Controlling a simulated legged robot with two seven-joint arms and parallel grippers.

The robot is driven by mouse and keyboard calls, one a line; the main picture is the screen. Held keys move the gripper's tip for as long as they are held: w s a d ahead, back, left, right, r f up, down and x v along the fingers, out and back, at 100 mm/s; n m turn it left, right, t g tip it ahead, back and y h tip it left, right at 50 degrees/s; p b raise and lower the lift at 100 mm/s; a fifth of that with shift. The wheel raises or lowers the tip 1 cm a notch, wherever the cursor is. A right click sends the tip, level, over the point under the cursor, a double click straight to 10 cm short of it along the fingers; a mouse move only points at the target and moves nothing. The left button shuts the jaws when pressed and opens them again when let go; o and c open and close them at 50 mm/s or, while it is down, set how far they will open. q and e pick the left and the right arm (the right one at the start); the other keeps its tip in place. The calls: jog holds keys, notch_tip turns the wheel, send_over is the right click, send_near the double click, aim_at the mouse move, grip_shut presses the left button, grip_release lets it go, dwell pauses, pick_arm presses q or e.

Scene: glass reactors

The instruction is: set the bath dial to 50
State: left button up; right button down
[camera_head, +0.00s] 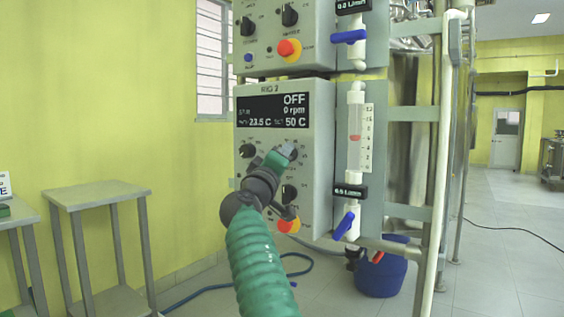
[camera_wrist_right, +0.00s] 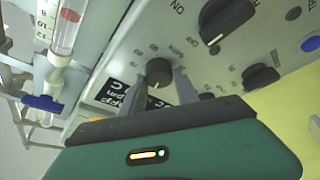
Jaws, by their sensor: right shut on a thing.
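The bath dial (camera_wrist_right: 159,71) is a round black knob on the grey panel of the lower control box (camera_head: 318,160), and shows in the right wrist view. My right gripper (camera_wrist_right: 161,80) has its two grey fingers on either side of this knob and is shut on it. In the head view my right gripper (camera_head: 287,152) reaches the right part of the panel and mostly hides the dial. The black display (camera_head: 272,111) above it reads OFF, 0 rpm, 23.5 C and 50 C. My left gripper is not in view.
Another black knob (camera_head: 247,151) sits on the panel's left. An orange-red button (camera_head: 288,226) is low on the panel. A flow tube (camera_head: 355,130) with a blue valve handle (camera_head: 344,224) stands to the right. An upper control box (camera_head: 285,40) is above.

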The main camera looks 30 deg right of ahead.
jog(key=shift+w+d+f, duration=0.1)
jog(key=shift+f, duration=0.15)
jog(key=c, duration=0.9)
grip_release()
jog(key=shift+r, duration=0.1)
